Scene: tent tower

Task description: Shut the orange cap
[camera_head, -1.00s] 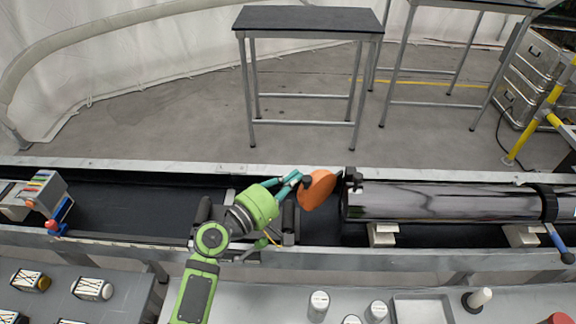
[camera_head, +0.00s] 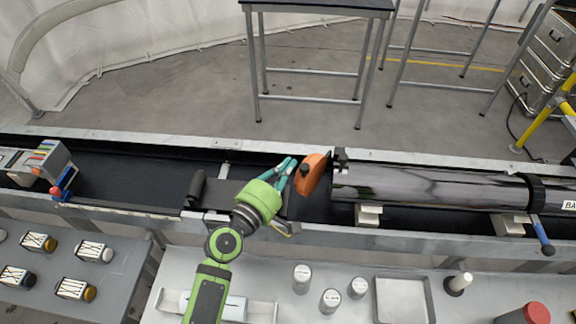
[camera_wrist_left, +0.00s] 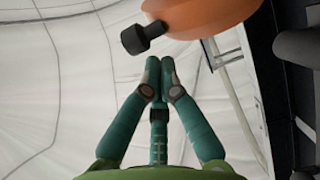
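The orange cap (camera_head: 316,175) is a round lid with a black knob, standing at an angle just left of the open end of the long glossy dark tube (camera_head: 430,186). A black hinge piece (camera_head: 340,158) shows at the tube's upper left edge. The cap is partly open. My left gripper (camera_head: 289,163) is on the cap's left, outer side, close to the knob; contact is unclear. In the left wrist view its teal fingertips (camera_wrist_left: 160,66) are together with nothing between them, just below the cap (camera_wrist_left: 205,14) and its black knob (camera_wrist_left: 143,38). My right gripper is not in view.
The tube rests on light supports (camera_head: 369,214) in a dark trough with a metal rail (camera_head: 440,236). A device with coloured parts (camera_head: 50,163) stands at the trough's left. White canisters (camera_head: 330,300) and a tray (camera_head: 402,300) are on the near bench.

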